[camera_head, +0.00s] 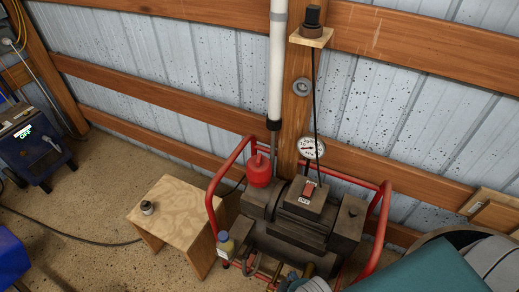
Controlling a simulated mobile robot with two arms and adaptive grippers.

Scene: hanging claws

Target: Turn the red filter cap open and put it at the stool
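The red filter cap (259,170) sits upright on the left end of a dark pump (305,215) inside a red tube frame (212,190). The cap looks seated on the pump; I cannot tell how tightly. The wooden stool (188,205) stands to the left of the frame. A small dark round piece (147,207) lies near the left edge of its top, and the rest of the top is bare. Neither of my grippers is in view.
A round gauge (311,146) and an OFF switch (309,190) are on the pump. A white pipe (277,70) rises behind the cap. A dark machine (35,145) stands far left.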

